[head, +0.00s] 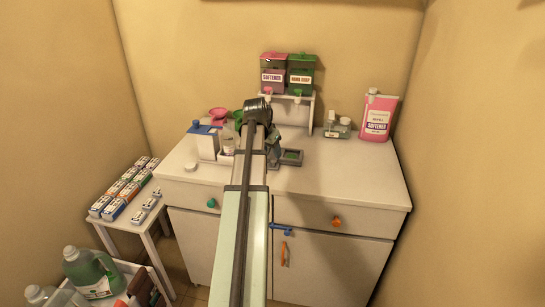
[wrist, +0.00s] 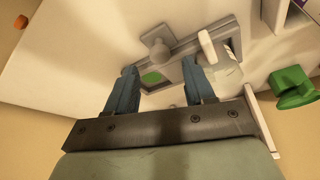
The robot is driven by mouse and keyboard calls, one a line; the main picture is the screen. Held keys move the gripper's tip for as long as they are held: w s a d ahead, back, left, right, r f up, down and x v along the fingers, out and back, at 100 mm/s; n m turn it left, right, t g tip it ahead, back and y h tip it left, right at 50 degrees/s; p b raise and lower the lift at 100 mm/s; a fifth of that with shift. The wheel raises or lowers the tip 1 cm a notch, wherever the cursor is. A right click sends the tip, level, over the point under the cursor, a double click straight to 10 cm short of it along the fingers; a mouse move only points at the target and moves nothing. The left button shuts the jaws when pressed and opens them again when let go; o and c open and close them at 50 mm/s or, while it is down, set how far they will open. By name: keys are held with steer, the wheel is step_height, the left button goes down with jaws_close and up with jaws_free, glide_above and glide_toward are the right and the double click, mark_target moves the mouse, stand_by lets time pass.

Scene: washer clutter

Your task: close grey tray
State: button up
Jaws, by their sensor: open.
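A small grey tray (head: 301,157) with a green patch inside it lies on the white cabinet top, just right of my gripper (head: 274,152) in the head view. In the wrist view my gripper (wrist: 160,82) is open, with two blue-grey fingers apart. Between and beyond the fingers are a grey frame (wrist: 185,48), a green patch (wrist: 152,77) and a round grey knob (wrist: 157,48). I cannot tell whether a finger touches the frame. My arm hides part of the cabinet top in the head view.
The cabinet's right front top (head: 345,190) is clear.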

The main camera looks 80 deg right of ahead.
mark_target(273, 158)
steer(key=shift+x, duration=1.95)
jaws_close()
